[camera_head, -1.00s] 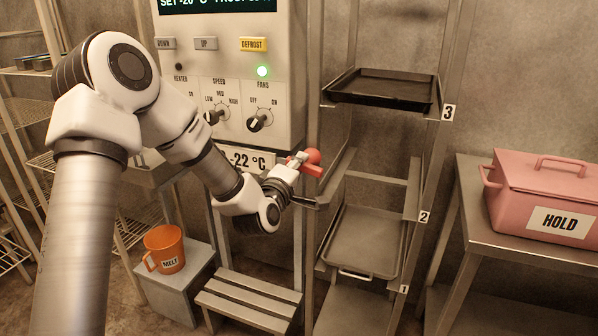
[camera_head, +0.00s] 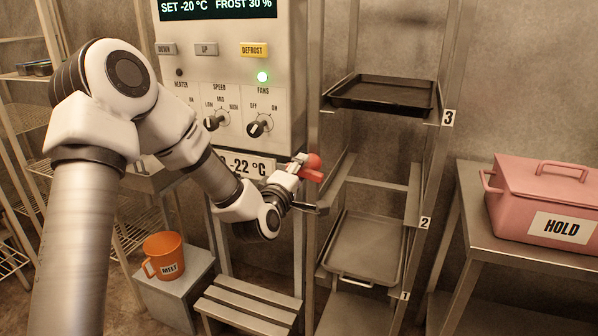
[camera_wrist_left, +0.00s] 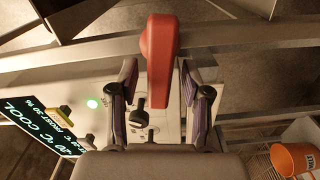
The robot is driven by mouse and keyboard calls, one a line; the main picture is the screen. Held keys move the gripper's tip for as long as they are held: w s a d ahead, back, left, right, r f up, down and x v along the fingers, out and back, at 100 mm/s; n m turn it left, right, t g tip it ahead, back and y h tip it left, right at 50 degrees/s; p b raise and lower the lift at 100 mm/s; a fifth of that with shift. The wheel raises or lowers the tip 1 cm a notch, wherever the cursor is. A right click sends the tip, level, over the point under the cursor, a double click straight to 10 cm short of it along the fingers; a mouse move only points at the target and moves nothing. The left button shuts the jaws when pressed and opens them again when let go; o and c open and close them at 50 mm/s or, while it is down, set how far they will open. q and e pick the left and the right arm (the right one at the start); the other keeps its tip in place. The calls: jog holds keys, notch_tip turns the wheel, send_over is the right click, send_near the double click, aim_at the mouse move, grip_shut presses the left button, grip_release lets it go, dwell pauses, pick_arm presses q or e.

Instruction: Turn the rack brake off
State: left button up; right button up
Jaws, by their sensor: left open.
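The rack brake is a red lever with a rounded knob (camera_head: 313,161) at the left post of the rack, in the head view. In the left wrist view the red lever (camera_wrist_left: 160,50) stands between my two fingers, with a gap visible on either side lower down. My left gripper (camera_head: 298,167) is open at the lever; it also shows in the left wrist view (camera_wrist_left: 166,85). Whether a finger touches the lever I cannot tell. My right gripper is not in view.
The rack holds a dark tray (camera_head: 382,95) above and a grey tray (camera_head: 365,248) below. The control panel (camera_head: 225,85) stands close behind my left arm. A step (camera_head: 248,305), an orange mug (camera_head: 164,256) and a pink HOLD box (camera_head: 545,200) stand around.

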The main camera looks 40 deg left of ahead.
pick_arm(q)
jog(key=v, duration=0.7)
jog(key=shift+s, duration=0.2)
jog(key=shift+f, duration=0.1)
jog(key=s+d+f+m+g+h+p, duration=0.2)
jog(key=s+d+f+m+g+p, duration=0.15)
jog(key=f, duration=0.85)
jog(key=s+d+f+m+g+h+p, duration=0.25)
jog(key=s+d+f+g, duration=0.2)
jog(key=f, duration=0.65)
jog(key=s+d+f+m+g, duration=0.2)
jog(key=s+f+m+g, duration=0.2)
jog(key=s, duration=0.7)
jog(key=s+d+f+m+g, duration=0.3)
jog(key=s+f+m+g, duration=0.2)
jog(key=s+f+m, duration=0.3)
jog(key=s+f, duration=0.1)
jog(key=s, duration=0.1)
jog(key=shift+s+d+p, duration=0.35)
jog(key=shift+s+p, duration=0.05)
